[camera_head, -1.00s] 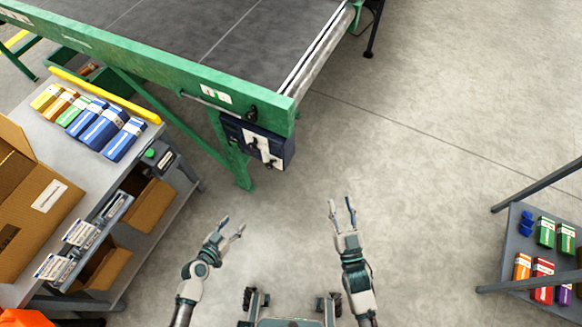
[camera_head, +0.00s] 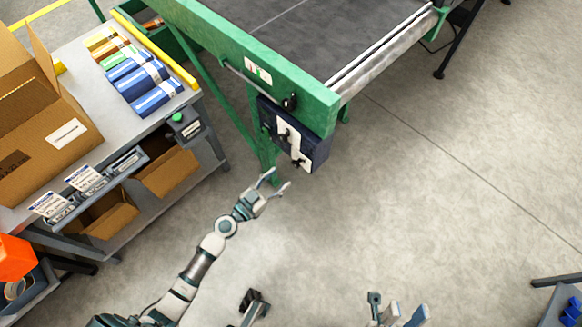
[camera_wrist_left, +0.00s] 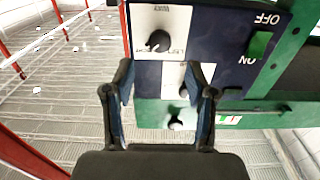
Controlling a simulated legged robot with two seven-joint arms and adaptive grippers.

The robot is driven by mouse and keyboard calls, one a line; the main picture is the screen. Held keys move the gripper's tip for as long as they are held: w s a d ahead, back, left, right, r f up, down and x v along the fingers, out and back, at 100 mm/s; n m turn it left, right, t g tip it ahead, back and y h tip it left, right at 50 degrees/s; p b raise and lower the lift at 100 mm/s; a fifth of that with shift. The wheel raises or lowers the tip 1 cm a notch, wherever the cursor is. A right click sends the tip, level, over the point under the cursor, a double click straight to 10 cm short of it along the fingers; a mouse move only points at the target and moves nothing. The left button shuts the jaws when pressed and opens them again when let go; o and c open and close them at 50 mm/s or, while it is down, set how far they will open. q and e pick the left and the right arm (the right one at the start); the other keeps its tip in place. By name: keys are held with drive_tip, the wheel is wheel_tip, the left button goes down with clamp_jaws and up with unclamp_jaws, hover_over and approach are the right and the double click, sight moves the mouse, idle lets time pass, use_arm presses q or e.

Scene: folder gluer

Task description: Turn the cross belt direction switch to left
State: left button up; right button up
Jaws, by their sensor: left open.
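A dark blue control box (camera_head: 317,152) hangs under the green end frame of the belt table. Its white plate carries two dark knobs, an upper knob (camera_head: 284,136) and a lower knob (camera_head: 299,162). I cannot read which way the knobs point. My left gripper (camera_head: 275,183) is open and empty, just below the box. My right gripper (camera_head: 397,316) is partly cut off at the bottom edge.
The green belt table (camera_head: 300,78) stands above the box, with a green leg beside it. At left is a grey workbench (camera_head: 70,75) with colored packs and a cardboard box (camera_head: 35,120).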

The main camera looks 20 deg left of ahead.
sight(294, 165)
use_arm(q)
drive_tip(key=x, duration=0.7)
drive_tip(key=shift+w+f, duration=0.1)
drive_tip(key=shift+f, duration=0.1)
clamp_jaws()
